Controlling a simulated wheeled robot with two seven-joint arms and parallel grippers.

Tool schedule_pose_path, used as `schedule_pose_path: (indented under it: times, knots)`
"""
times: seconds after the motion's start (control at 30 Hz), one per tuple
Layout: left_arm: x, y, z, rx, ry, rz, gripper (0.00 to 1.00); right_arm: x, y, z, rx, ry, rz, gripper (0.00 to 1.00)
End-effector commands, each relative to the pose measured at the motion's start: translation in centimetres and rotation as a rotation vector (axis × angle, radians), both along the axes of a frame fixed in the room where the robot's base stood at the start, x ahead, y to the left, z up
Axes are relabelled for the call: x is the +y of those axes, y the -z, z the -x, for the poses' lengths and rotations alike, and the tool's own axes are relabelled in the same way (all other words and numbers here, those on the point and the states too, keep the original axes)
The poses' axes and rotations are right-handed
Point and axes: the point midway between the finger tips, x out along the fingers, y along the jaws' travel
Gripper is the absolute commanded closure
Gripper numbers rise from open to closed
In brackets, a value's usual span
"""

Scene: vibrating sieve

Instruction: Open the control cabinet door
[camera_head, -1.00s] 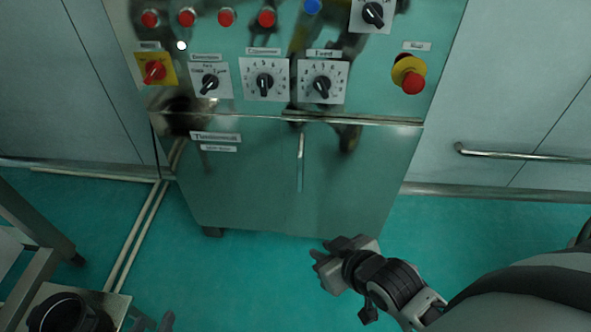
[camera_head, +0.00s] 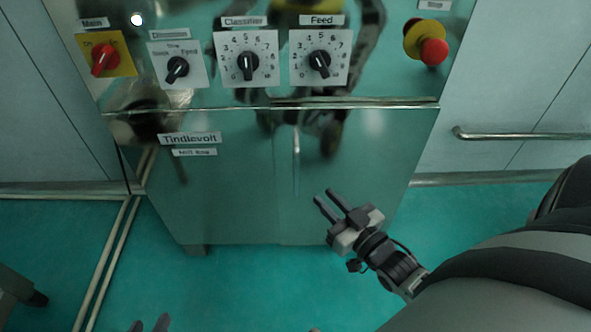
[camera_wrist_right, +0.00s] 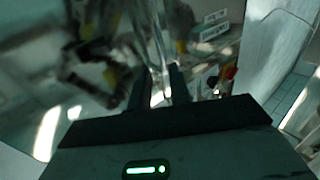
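The control cabinet (camera_head: 225,215) is a shiny metal box ahead, with its lower doors closed. A thin vertical handle (camera_head: 296,160) is near the middle seam of the lower front. My right gripper (camera_head: 327,197) is open and empty, below and to the right of the handle, its fingers pointing up and left towards the cabinet. In the right wrist view its two dark fingers (camera_wrist_right: 158,92) are apart, and a bright upright bar (camera_wrist_right: 157,45) shows beyond and between them. My left gripper (camera_head: 149,324) shows only its separated fingertips at the bottom edge; the rest is out of frame.
Above the doors are a yellow main switch (camera_head: 104,55), dials (camera_head: 248,62) and a red stop button (camera_head: 434,51). A wall rail (camera_head: 520,135) is at the right. Pipes (camera_head: 105,255) run along the floor at the left. The green floor before the cabinet is clear.

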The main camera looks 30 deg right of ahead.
Motion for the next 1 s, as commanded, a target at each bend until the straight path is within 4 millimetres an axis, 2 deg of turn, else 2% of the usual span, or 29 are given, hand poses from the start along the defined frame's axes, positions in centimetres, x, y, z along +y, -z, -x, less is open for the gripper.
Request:
schedule_pose_path:
  times: [0.03,0.3,0.5,0.7,0.97,1.0]
  knots:
    - [-0.1,0.1,0.0,-0.01,0.001,0.004,0.64,0.0,0.0,-1.4,-0.006,-0.001,0.001,0.8]
    - [-0.4,-0.5,-0.2,-0.068,0.004,0.027,0.64,0.3,0.1,-7.2,-0.003,0.0,0.0,0.8]
    - [-0.6,-1.0,-0.4,-0.103,0.005,0.042,0.64,0.4,0.1,-10.4,-0.001,-0.001,0.0,0.8]
    - [-0.7,-1.6,-0.5,-0.129,0.004,0.053,0.64,0.5,0.0,-11.7,0.002,-0.001,0.0,0.8]
    - [-0.8,-2.0,-0.5,-0.137,0.005,0.057,0.64,0.5,0.0,-11.8,0.002,-0.001,0.0,0.8]
    - [-0.8,-2.0,-0.5,-0.136,0.006,0.057,0.64,0.5,0.0,-11.8,0.002,-0.001,0.0,0.86]
